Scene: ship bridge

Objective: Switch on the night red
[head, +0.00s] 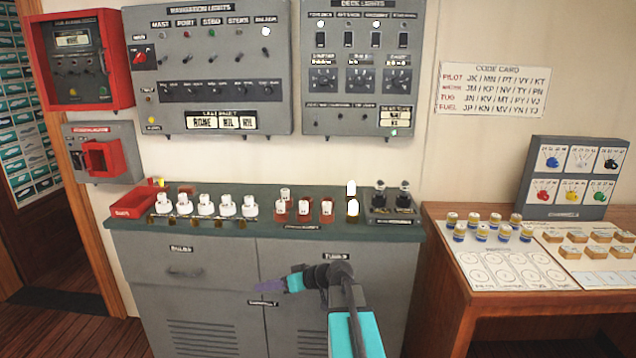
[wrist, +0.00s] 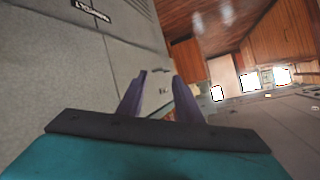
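No label that I can read says night red, so I cannot tell which control it is. The deck lights panel (head: 357,125) hangs on the wall with dark rocker switches, knobs below them and a small green lamp at lower right. The navigation lights panel (head: 221,140) hangs to its left with a red switch (head: 140,58) and a row of small toggles. My gripper (head: 268,286) is in front of the cabinet doors, below the counter and well away from both panels. In the wrist view its purple fingers (wrist: 160,76) are apart with nothing between them.
A grey cabinet (head: 200,258) with a green top stands under the panels, bearing white bulbs, a red tray (head: 136,203) and black plugs.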

